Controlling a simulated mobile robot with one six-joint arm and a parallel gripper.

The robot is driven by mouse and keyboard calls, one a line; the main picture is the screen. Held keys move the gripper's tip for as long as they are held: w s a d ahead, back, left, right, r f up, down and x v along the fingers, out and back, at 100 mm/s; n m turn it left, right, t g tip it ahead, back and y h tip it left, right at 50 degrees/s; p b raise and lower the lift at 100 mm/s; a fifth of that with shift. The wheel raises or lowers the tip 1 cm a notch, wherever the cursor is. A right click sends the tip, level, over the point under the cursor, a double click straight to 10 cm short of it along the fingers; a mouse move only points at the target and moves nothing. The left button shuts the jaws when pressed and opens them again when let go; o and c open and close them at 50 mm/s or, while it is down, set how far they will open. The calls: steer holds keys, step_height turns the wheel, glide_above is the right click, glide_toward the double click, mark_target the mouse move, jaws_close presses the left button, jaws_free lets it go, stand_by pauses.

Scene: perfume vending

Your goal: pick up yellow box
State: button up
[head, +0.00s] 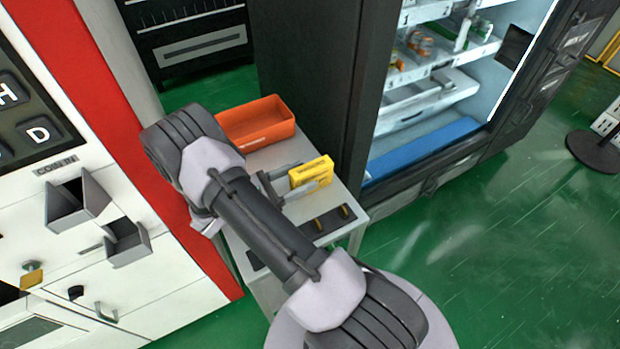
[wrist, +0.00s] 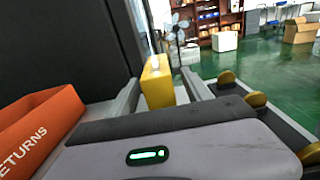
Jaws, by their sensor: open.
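The yellow box (head: 312,173) stands on the small grey table (head: 283,157) near its right edge. In the wrist view the yellow box (wrist: 157,84) stands upright ahead, in the gap between my two fingers. My gripper (head: 285,180) is open, low over the table, with its fingers pointing at the box's left end. A gap shows between the box and the right finger in the wrist view. I cannot tell how far the fingertips reach along the box's sides, or whether the left one touches it.
An orange returns bin (head: 256,122) stands at the table's back, left of my gripper in the wrist view. A dark tray with brass-coloured pieces (head: 331,222) lies at the front. The vending machine (head: 440,110) rises at right, the coin machine (head: 90,180) at left.

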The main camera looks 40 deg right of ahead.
steer(key=x, duration=0.2)
steer(key=shift+s+d, duration=0.15)
steer(key=shift+d, duration=0.2)
jaws_close()
step_height(320, 180, up, 10)
steer(key=p, duration=0.4)
steer(key=shift+a, duration=0.1)
steer(key=w+a+n+t+y, duration=0.1)
steer(key=w+a+n+t, duration=0.3)
steer(key=a+t, duration=0.3)
steer(key=w+a+n+t+y, duration=0.2)
steer(key=w+a+n+t, duration=0.2)
steer(key=a, duration=1.2)
steer(key=n+t, duration=0.2)
steer(key=t, duration=0.2)
steer(key=shift+w+r+y, duration=0.15)
steer(key=shift+r+y, duration=0.15)
